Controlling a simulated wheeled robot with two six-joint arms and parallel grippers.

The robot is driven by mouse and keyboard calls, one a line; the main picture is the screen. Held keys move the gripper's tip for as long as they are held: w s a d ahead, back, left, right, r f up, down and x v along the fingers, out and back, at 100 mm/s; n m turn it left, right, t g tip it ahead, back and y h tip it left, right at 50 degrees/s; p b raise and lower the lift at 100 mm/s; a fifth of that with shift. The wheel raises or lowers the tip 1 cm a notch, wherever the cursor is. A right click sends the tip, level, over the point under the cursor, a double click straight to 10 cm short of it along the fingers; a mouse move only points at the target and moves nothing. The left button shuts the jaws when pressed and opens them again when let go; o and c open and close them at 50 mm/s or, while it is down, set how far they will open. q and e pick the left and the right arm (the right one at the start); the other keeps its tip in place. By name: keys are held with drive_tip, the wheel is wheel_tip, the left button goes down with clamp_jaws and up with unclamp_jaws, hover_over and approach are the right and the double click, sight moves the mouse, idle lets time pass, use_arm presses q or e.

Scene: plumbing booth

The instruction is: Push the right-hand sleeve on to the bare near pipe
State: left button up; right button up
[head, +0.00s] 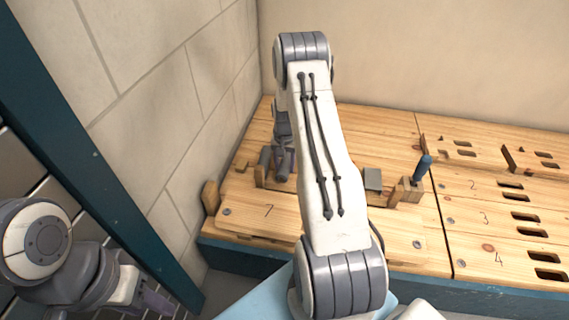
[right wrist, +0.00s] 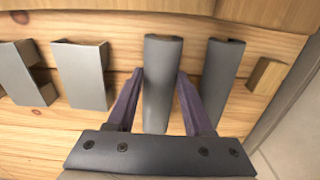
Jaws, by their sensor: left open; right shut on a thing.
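My right gripper (right wrist: 158,85) is shut on a long dark grey piece (right wrist: 163,70), which I take to be the right-hand sleeve, with a purple finger against each side. In the head view my right gripper (head: 284,162) is low over the board, partly behind its own arm. A similar grey piece (right wrist: 225,70) lies beside it, apart from the fingers; in the head view it stands just left of the gripper (head: 264,157). I cannot make out the bare near pipe for certain. My left gripper (head: 152,298) is open and empty at the lower left, away from the bench.
Two more grey pieces (right wrist: 80,75) (right wrist: 22,75) lie along the board. A wooden block (right wrist: 267,76) sits near its end. A blue-handled tool (head: 422,168) stands in a wooden block at right. The tiled wall (head: 150,110) is close on the left. Slotted numbered boards (head: 515,215) lie right.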

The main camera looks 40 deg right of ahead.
drive_tip(key=shift+f, duration=0.25)
idle(0.4)
drive_tip(key=shift+p, duration=0.35)
drive_tip(key=shift+f, duration=0.2)
drive_tip(key=o, duration=0.9)
drive_tip(key=shift+o, duration=0.2)
